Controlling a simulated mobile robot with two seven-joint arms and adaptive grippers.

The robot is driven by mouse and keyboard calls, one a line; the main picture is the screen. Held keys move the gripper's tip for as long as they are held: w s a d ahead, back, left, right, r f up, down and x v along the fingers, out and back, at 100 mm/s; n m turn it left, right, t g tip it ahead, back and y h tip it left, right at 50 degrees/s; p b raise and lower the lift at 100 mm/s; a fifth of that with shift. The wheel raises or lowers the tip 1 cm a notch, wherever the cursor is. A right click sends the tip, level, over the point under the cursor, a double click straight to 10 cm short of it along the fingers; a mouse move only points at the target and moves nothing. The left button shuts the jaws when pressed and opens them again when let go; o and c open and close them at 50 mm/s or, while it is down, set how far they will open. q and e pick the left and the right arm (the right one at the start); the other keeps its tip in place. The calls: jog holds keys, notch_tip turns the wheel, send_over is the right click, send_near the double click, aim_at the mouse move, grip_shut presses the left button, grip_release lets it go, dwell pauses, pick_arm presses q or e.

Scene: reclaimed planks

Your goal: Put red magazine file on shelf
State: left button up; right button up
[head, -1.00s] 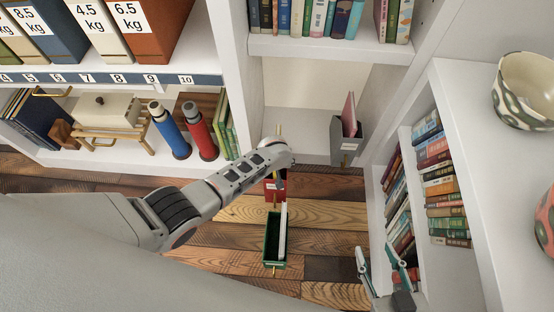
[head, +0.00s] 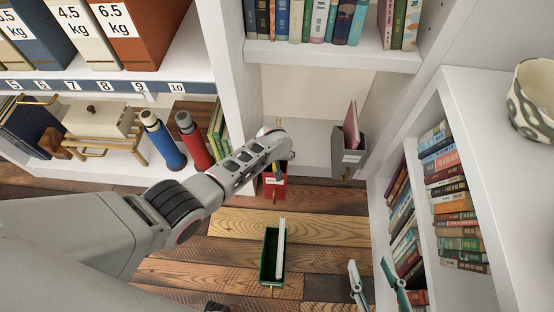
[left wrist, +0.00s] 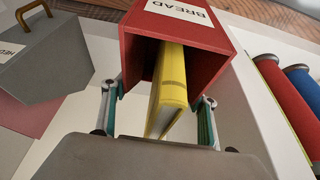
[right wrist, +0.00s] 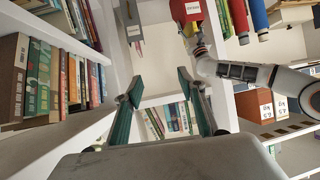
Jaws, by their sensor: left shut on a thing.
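The red magazine file (head: 274,189) is at the front edge of the low middle shelf (head: 305,157) in the head view, partly hidden by my left arm. In the left wrist view the red file (left wrist: 205,66) has a BREAD label and a yellow book (left wrist: 170,85) inside. My left gripper (left wrist: 158,108) is shut on it, one finger on each side. My right gripper (head: 370,266) is open and empty at the lower right of the head view, apart from the files. In the right wrist view, its fingers (right wrist: 158,82) are spread with nothing between them.
A grey magazine file (head: 348,158) with a pink book stands at the right of the same shelf. A green file (head: 271,262) with a white book is on the plank floor. Red (head: 194,146) and blue (head: 163,142) bottles stand left of the divider. A bookcase (head: 455,180) bounds the right.

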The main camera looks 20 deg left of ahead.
pick_arm(q)
jog(key=w+a+b, duration=0.2)
jog(key=w+b, duration=0.6)
jog(key=w, duration=0.5)
jog(key=shift+w+a+r, duration=0.2)
jog(key=shift+w+a, duration=0.05)
jog(key=shift+a, duration=0.05)
pick_arm(e)
jog(key=s+a+m+t+y, duration=0.1)
jog(key=a+m, duration=0.7)
jog(key=shift+s+f, duration=0.15)
jog(key=shift+s, duration=0.25)
pick_arm(q)
jog(key=shift+f, duration=0.35)
